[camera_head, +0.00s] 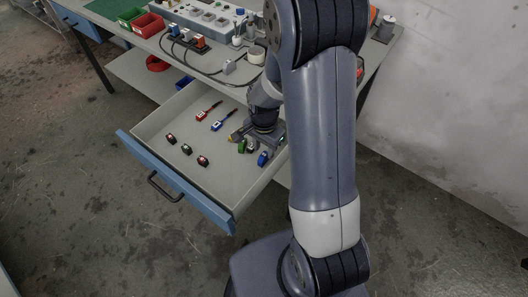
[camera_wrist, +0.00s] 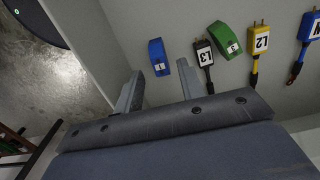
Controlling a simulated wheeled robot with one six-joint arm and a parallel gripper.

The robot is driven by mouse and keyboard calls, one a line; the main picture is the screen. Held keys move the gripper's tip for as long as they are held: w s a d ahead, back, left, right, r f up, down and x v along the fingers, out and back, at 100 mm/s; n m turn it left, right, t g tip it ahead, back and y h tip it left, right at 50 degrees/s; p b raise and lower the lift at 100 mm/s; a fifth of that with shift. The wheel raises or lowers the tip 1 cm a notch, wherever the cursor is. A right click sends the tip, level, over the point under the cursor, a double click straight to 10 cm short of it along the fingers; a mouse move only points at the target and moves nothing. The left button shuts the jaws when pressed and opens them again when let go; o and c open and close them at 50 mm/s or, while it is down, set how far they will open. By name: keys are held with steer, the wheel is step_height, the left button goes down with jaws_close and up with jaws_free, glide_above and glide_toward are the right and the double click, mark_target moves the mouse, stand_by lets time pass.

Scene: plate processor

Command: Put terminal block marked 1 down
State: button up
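The blue terminal block marked 1 (camera_wrist: 157,50) lies on the light drawer floor in the wrist view. Its marked end is between and just beyond my two fingertips, with a visible gap on each side. My gripper (camera_wrist: 159,72) is open and holds nothing. In the head view the blue block (camera_head: 262,158) is near the right side of the open drawer (camera_head: 230,190). My gripper is low in the drawer there, partly hidden by my arm.
A green block (camera_wrist: 226,36) lies right of the blue one, near a black L3 plug (camera_wrist: 204,52), a yellow L2 plug (camera_wrist: 260,40) and a blue plug (camera_wrist: 311,27). Several small dark-and-red pieces (camera_head: 186,149) lie further left in the drawer. The drawer's front middle is clear.

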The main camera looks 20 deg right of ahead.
mark_target(264, 154)
step_height(264, 154, up, 8)
steer(key=shift+p, duration=0.35)
steer(key=shift+o, duration=0.3)
steer(key=shift+r, duration=0.1)
